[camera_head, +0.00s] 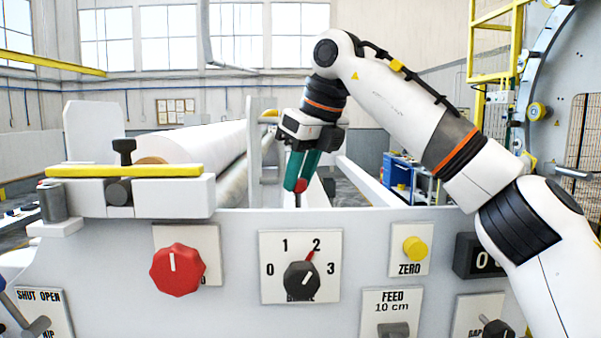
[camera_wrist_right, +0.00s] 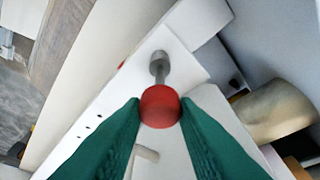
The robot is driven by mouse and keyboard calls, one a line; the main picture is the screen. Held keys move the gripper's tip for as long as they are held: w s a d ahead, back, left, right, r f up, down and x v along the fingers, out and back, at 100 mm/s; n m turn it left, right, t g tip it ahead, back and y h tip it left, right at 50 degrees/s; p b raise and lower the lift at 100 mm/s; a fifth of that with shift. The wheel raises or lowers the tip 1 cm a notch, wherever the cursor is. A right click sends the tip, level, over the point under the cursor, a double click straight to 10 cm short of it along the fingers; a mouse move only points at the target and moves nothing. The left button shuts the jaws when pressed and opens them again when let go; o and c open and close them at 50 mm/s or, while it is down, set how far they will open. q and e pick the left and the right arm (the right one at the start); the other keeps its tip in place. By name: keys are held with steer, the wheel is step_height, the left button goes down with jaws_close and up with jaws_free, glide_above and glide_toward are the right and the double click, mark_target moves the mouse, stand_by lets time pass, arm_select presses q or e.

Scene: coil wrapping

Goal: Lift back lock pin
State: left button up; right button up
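The lock pin shows as a red ball knob (camera_wrist_right: 160,106) on a short grey metal stem (camera_wrist_right: 159,66), set in a white machine part. In the head view the red knob (camera_head: 301,186) is small and partly hidden by my fingers. My right gripper (camera_head: 300,182) points down from above, its two green fingers at the knob. In the right wrist view the right gripper's fingertips (camera_wrist_right: 160,101) sit on both sides of the knob and appear to touch it. The stem stays in view beyond the knob. My left gripper is not in view.
A white front panel holds a red knob (camera_head: 178,270), a black selector dial (camera_head: 301,280) pointing near 2, and a yellow ZERO button (camera_head: 415,248). A large white roll (camera_head: 200,142) lies behind at left, beside a yellow bar (camera_head: 125,171). White machine walls stand close around the gripper.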

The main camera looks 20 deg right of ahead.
mark_target(301, 180)
jaws_close()
steer(key=shift+r, duration=1.6)
steer(key=shift+o, duration=2)
jaws_free()
steer(key=shift+o, duration=1.4)
steer(key=shift+s, duration=0.2)
